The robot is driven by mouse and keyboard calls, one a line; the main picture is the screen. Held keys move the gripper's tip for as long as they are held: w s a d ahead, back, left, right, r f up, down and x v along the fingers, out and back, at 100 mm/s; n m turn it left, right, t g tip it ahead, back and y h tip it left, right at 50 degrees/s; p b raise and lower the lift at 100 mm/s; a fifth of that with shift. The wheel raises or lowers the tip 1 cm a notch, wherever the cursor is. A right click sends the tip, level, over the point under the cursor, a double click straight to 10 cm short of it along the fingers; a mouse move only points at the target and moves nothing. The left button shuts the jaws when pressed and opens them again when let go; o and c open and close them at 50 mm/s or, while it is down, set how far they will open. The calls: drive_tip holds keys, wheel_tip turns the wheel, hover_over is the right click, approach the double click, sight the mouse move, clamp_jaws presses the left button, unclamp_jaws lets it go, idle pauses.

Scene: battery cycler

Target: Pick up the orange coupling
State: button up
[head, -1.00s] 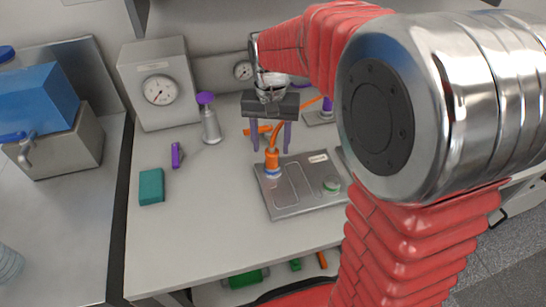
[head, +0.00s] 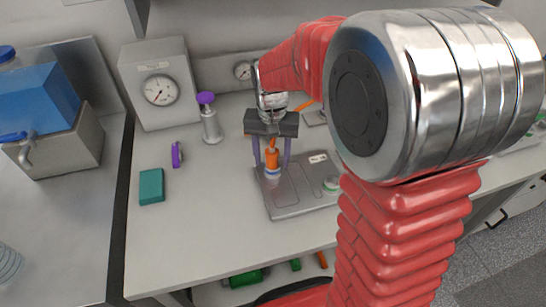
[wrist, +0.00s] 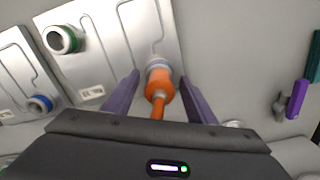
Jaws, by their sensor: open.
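The orange coupling (head: 272,158) stands upright at the back left corner of a grey metal plate (head: 292,200), on a blue-ringed port. In the wrist view the orange coupling (wrist: 160,88) lies between the two purple fingers, with an orange stem or hose towards the camera. My gripper (head: 271,167) points down with its fingers on either side of the coupling. It is open, with a gap visible beside the coupling in the wrist view (wrist: 160,90). My arm hides part of the bench behind it.
A green-ringed port (head: 331,184) is on the plate's right side. A teal block (head: 151,187), a purple item (head: 177,155) and a purple-topped bottle (head: 211,122) stand to the left. A gauge box (head: 160,88) is behind. The front left bench is clear.

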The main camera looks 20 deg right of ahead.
drive_tip(key=shift+c, duration=0.4)
clamp_jaws()
idle(0.4)
drive_tip(key=shift+r, duration=0.15)
wheel_tip(320, 180, up, 10)
drive_tip(key=shift+f, duration=0.1)
idle(0.3)
idle(0.4)
drive_tip(key=c, duration=0.5)
unclamp_jaws()
clamp_jaws()
drive_tip(key=shift+r, duration=0.2)
